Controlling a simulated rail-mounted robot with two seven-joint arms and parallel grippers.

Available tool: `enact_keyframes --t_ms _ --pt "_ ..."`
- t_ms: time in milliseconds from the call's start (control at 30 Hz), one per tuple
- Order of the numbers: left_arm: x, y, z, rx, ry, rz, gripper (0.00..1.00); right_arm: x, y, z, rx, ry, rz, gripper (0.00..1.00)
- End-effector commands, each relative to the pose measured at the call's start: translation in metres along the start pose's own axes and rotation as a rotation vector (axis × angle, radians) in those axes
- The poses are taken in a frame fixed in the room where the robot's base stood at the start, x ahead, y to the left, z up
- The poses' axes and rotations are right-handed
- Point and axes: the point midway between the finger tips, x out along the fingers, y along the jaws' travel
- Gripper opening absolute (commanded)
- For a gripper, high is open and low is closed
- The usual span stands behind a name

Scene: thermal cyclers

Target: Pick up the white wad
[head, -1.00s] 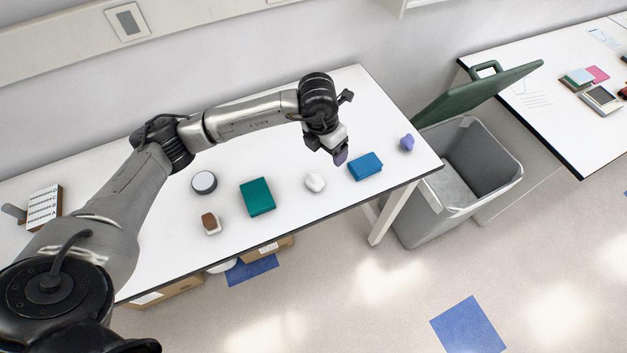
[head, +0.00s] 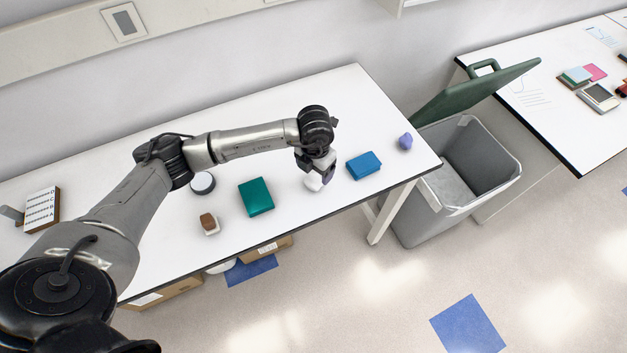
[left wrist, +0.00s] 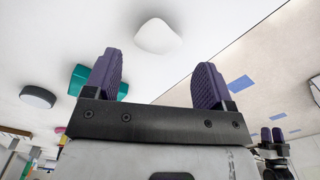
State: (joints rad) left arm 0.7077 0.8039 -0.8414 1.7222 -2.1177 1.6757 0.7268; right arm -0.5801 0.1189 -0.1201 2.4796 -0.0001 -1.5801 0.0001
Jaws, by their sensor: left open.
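The white wad (head: 312,185) lies on the white table, right of the teal box, and is partly covered by my left gripper in the head view. My left gripper (head: 321,176) points down right over it, close to it. In the left wrist view the wad (left wrist: 158,36) shows whole, beyond the gap between the two purple fingers of my left gripper (left wrist: 158,60). The fingers are apart with nothing between them. Small purple fingers at the lower right of that view look like my right gripper (left wrist: 272,135); its opening is unclear.
The teal box (head: 256,196) is left of the wad and a blue box (head: 364,165) right of it. A purple lump (head: 405,141) lies near the table's right end. A round tin (head: 202,183) and a brown-and-white block (head: 209,223) stand further left. An open grey bin (head: 488,168) stands beyond the table.

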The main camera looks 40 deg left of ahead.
Motion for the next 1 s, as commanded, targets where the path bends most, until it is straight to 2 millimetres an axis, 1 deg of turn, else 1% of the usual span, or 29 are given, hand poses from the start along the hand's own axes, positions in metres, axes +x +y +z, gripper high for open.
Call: enact_keyframes --t_ms 167,400,500,733,767,1000 --pt "0.010 0.001 0.000 0.000 0.001 0.000 0.77 -0.001 0.002 0.000 -0.006 -0.001 0.005 0.43" --pt "0.041 0.002 0.000 0.000 0.003 0.000 0.77 -0.001 0.002 0.000 -0.006 -0.001 0.005 0.43" --pt "0.050 0.002 0.000 0.000 0.002 0.000 0.77 -0.001 0.002 0.000 -0.005 0.000 0.004 0.43" --pt "0.052 0.002 0.000 0.000 -0.001 0.000 0.77 -0.001 0.001 0.000 -0.001 0.000 0.001 0.43" --pt "0.052 0.002 0.000 0.000 -0.001 0.000 0.75 -0.001 0.000 -0.001 0.000 0.001 0.001 0.43" --pt "0.051 0.002 0.000 0.000 -0.001 0.000 0.52 -0.001 -0.001 -0.001 0.004 0.001 -0.003 0.43"
